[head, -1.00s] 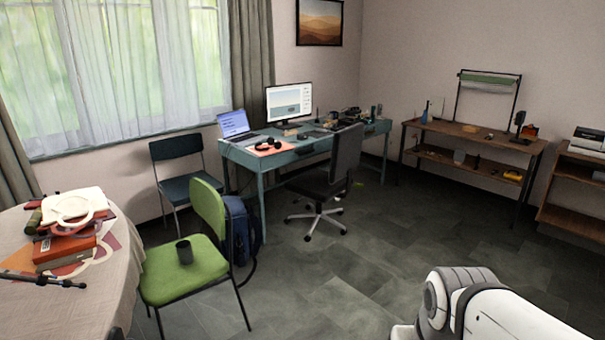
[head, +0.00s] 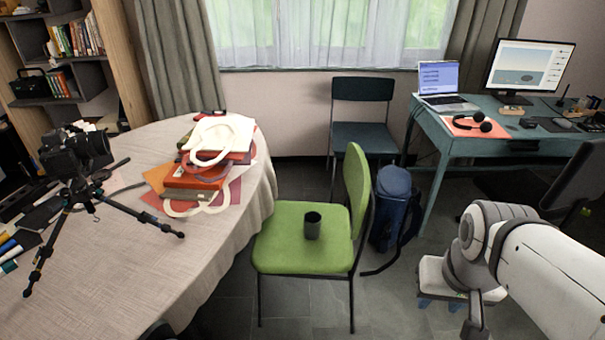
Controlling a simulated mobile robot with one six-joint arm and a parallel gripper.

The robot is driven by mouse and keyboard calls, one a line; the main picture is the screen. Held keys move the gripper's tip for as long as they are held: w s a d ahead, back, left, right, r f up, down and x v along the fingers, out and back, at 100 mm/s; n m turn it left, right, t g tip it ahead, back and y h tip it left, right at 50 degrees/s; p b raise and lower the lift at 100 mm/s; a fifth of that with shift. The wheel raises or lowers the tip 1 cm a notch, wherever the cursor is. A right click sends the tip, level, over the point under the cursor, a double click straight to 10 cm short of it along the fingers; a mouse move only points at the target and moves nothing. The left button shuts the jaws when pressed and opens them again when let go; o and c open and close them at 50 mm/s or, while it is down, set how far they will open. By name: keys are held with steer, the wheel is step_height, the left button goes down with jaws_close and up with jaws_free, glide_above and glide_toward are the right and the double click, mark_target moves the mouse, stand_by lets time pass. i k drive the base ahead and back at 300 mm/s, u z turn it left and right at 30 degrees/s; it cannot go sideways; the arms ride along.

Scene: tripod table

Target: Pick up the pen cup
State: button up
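The pen cup is a small dark grey cup (head: 312,228). It stands upright on the seat of the green chair (head: 284,250), in the middle of the head view, and looks empty. My white and grey arm fills the lower right of the head view, well to the right of the chair and apart from the cup. Parts of my arm's end show below its elbow, but my gripper's fingers are not clear enough to read. Nothing is seen touching the cup.
A round table (head: 120,235) on the left bears a camera tripod (head: 85,190) and a pile of books (head: 205,170). A blue backpack (head: 392,205) stands right of the green chair. A dark chair (head: 362,130) and teal desk (head: 455,145) are behind. Floor before the chair is clear.

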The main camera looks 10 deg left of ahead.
mark_target(313, 221)
steer(key=u, duration=0.7)
steer(key=i, duration=1.15)
steer(key=u, duration=0.75)
steer(key=k, duration=0.75)
steer(key=u, duration=0.15)
steer(key=i, duration=0.9)
steer(key=z, duration=0.1)
